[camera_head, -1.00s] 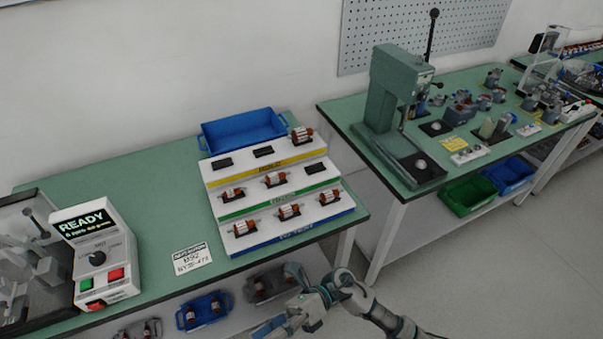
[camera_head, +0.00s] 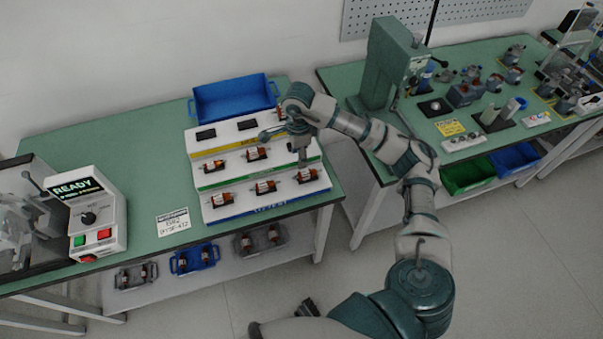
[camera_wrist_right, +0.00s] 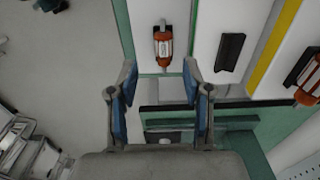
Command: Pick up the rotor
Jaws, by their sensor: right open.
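Several orange-and-silver rotors sit on a white stepped rack (camera_head: 240,208). The bottom step holds a left rotor (camera_head: 221,199), a middle rotor (camera_head: 263,187) and a right rotor (camera_head: 307,175). Two more, a left one (camera_head: 208,167) and a middle one (camera_head: 256,154), sit on the middle step. My right gripper (camera_head: 285,147) is over the rack's right side, open and empty, hiding part of it. In the wrist view, its fingers (camera_wrist_right: 160,82) are spread apart, with one rotor (camera_wrist_right: 163,45) just beyond the gap. Another rotor (camera_wrist_right: 308,75) lies at the right edge. My left gripper is not visible.
Empty black cradles are on the rack's top step (camera_head: 206,134) and middle step (camera_wrist_right: 230,52). A blue bin (camera_head: 235,102) stands behind the rack. A READY tester (camera_head: 90,215) stands left. A press (camera_head: 385,65) stands on the right bench.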

